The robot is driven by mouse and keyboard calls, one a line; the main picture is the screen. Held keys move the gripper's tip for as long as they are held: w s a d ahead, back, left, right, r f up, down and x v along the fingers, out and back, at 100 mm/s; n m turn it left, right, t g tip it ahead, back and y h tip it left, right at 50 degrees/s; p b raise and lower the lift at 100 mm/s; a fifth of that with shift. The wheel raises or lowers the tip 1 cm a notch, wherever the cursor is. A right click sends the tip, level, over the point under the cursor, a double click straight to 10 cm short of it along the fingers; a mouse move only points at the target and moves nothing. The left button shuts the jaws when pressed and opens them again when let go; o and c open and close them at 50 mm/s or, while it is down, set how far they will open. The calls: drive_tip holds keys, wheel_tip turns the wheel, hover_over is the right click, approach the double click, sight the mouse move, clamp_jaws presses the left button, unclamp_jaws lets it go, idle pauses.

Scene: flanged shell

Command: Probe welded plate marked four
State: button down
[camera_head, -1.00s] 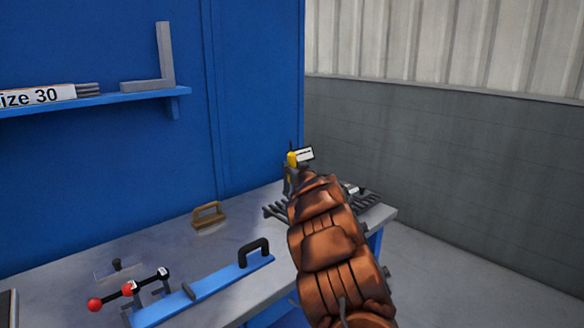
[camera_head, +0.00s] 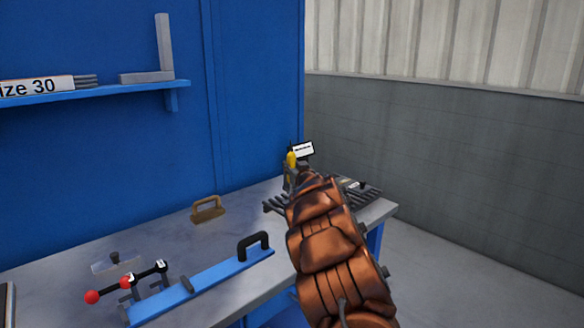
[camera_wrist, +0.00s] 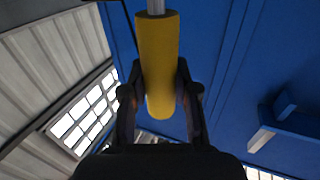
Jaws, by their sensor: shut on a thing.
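My gripper (camera_wrist: 158,85) is shut on a yellow-handled tool (camera_wrist: 158,60), with one dark finger on each side of the handle. A grey metal shaft extends from the handle past the top edge of the wrist view. In the head view, the yellow handle (camera_head: 291,160) stands roughly upright above the far right part of the bench. A small white label or display (camera_head: 303,149) shows beside it. My brown arm hides much of the area below. I cannot make out a welded plate or a mark four.
A dark slatted rack (camera_head: 358,192) lies at the bench's right end, partly behind my arm. A brown handled block (camera_head: 208,209), a blue bar with a black handle (camera_head: 215,284) and a red-knobbed clamp (camera_head: 128,283) are on the grey bench (camera_head: 170,240). A blue wall (camera_head: 255,100) stands behind.

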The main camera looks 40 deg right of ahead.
sight(292, 153)
drive_tip(key=shift+f, duration=0.75)
idle(1.2)
drive_tip(key=shift+r+p, duration=3.15)
drive_tip(key=shift+r, duration=0.45)
drive_tip(key=w+a+f+n+t+y+p, duration=0.15)
drive_tip(key=w+a, duration=0.35)
drive_tip(key=a, duration=0.9)
drive_tip(key=w+a+n+y+p, duration=0.1)
drive_tip(key=w+a+n+y, duration=0.3)
drive_tip(key=a, duration=1.1)
drive_tip(key=s+a+r+y+p, duration=0.1)
drive_tip(key=a+r, duration=0.1)
drive_tip(key=a, duration=0.9)
drive_tip(key=s+a+r+y+p, duration=0.1)
drive_tip(key=a+p, duration=0.1)
drive_tip(key=a, duration=1)
drive_tip(key=shift+r+m, duration=0.35)
drive_tip(key=shift+r, duration=0.05)
